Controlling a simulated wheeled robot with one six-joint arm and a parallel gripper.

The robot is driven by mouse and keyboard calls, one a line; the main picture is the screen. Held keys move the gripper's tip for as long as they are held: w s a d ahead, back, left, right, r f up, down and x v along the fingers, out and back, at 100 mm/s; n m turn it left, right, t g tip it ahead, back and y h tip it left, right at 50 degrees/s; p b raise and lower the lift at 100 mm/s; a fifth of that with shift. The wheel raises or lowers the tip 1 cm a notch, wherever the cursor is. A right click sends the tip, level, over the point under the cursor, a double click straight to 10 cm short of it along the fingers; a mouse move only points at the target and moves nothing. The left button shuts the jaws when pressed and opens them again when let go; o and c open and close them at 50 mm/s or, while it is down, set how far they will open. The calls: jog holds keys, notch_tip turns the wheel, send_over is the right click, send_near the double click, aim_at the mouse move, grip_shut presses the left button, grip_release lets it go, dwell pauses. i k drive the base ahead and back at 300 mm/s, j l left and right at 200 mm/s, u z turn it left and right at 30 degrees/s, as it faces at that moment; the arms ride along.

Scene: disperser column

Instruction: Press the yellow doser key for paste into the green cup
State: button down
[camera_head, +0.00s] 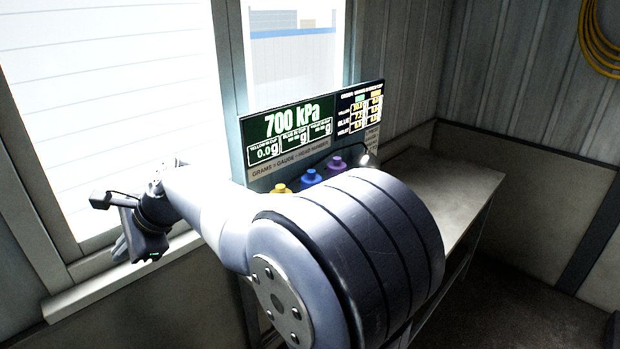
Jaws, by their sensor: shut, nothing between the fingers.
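The yellow doser key (279,188) shows as a small yellow knob at the foot of the display panel (262,173), just above the edge of my arm; its lower part is hidden. The green cup is not visible; my large arm link covers much of the bench. My gripper (120,247) is at the left in front of the window, well apart from the key. It is shut and empty, with a small green light on its body.
A blue key (312,177) and a purple key (336,163) stand right of the yellow one. The screen (292,124) reads 700 kPa, with yellow in cup at 0.0 g. The bench (455,178) is bare at right. A window sill (120,275) runs below my gripper.

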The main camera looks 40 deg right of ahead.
aim_at(280, 188)
jog(key=i+j+z, duration=0.1)
jog(key=z, duration=0.35)
jog(key=i+j+z, duration=0.2)
jog(key=z, duration=0.25)
jog(key=i+j+z, duration=0.25)
jog(key=z, duration=0.15)
jog(key=i+j+z, duration=0.1)
jog(key=j+z, duration=0.2)
jog(key=z, duration=0.15)
jog(key=i+j+z, duration=0.25)
jog(key=j, duration=0.15)
jog(key=k+l, duration=0.05)
jog(key=k, duration=0.05)
